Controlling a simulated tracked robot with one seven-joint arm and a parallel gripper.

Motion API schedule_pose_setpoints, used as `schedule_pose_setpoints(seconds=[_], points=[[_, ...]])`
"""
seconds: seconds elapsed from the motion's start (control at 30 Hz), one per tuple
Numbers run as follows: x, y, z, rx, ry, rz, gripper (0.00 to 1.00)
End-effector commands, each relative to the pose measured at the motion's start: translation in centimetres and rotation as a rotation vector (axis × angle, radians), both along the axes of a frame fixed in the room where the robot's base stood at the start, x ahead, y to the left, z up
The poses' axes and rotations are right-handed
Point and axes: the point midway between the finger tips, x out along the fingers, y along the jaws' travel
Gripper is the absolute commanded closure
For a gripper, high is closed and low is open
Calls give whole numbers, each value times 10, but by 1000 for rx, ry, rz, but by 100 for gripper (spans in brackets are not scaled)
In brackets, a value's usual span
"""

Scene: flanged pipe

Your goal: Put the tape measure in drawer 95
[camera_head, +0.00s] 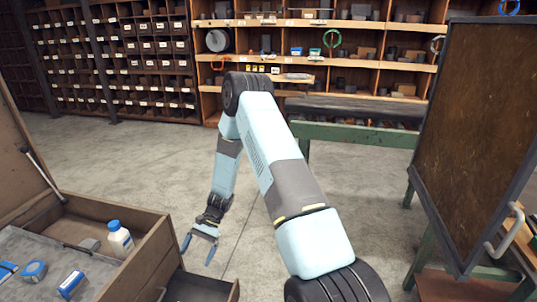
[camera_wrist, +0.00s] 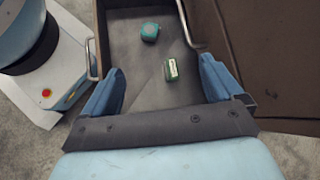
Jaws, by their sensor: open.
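My gripper (camera_head: 198,249) hangs low, right of the wooden chest, its blue fingers spread and empty. In the wrist view my gripper (camera_wrist: 160,86) is open above a pulled-out drawer (camera_wrist: 108,15) with a grey floor. A small teal rounded block (camera_wrist: 149,32) and a small green box with a pale label (camera_wrist: 171,69) lie in it, apart from the fingers. I cannot tell whether either is the tape measure. An open drawer (camera_head: 232,291) also shows at the chest's lower right in the head view; its inside is mostly hidden. I can read no drawer number.
The open chest (camera_head: 140,266) holds a white bottle with a blue cap (camera_head: 120,238), a blue round item (camera_head: 34,270) and a blue box (camera_head: 71,284). A brown panel (camera_head: 480,130) stands at right, a green bench (camera_head: 355,133) behind. Floor between is clear.

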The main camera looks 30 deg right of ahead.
Motion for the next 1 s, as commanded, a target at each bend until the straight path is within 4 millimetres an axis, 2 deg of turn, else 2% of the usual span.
schedule_pose_setpoints(seconds=[0.03, 0.1, 0.47, 0.77, 1.0], points=[[4, -4, 20, -12, -34, 19, 7], [7, -9, 43, -28, -74, 45, 7], [7, -37, 158, -120, -273, 162, 7], [-13, -59, 247, -206, -435, 248, 7], [-39, -76, 312, -280, -561, 308, 7]])
